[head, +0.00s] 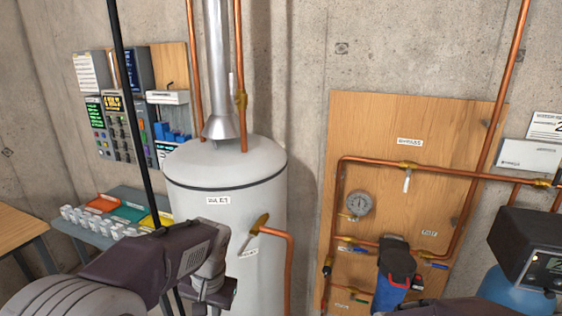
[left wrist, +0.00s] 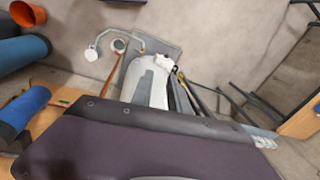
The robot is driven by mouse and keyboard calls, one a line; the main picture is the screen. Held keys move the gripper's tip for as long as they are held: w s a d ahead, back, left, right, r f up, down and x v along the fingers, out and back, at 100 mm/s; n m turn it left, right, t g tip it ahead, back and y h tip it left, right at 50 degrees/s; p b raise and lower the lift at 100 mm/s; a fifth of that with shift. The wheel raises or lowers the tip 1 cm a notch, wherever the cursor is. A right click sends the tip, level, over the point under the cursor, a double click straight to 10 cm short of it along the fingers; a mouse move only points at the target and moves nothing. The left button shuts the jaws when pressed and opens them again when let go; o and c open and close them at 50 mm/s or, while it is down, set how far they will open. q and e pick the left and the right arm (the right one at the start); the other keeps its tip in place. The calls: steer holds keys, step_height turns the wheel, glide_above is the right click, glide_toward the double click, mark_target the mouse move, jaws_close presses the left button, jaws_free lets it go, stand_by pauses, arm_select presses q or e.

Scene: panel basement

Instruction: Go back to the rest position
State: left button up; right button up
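My left arm reaches in from the lower left of the head view, in front of the white water heater (head: 225,180). Its wrist end (head: 208,262) is at the heater's lower left; I cannot make out the fingertips or anything held. In the left wrist view a large dark part of my own arm fills the lower half, and no fingers show. Only a dark sliver of my right arm shows at the bottom right edge of the head view; its gripper is out of the picture.
A wooden panel (head: 400,130) carries copper pipes, a gauge (head: 360,203) and a blue filter housing (head: 392,292). A blue tank with a black head (head: 530,250) stands at right. A side table (head: 75,228) with coloured trays is at left. An orange bucket (left wrist: 28,13) lies on the floor.

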arm_select(q)
steer(key=s+f+n+h+b, duration=0.1)
steer(key=s+f+b, duration=0.1)
steer(key=s+f, duration=0.3)
steer(key=s+a+f+n+b, duration=0.1)
steer(key=s+f+b, duration=0.2)
steer(key=s+f, duration=0.3)
step_height(320, 180, down, 5)
steer(key=shift+s+a+f+h, duration=0.1)
steer(key=shift+s+a+h, duration=0.05)
steer(key=shift+h, duration=0.25)
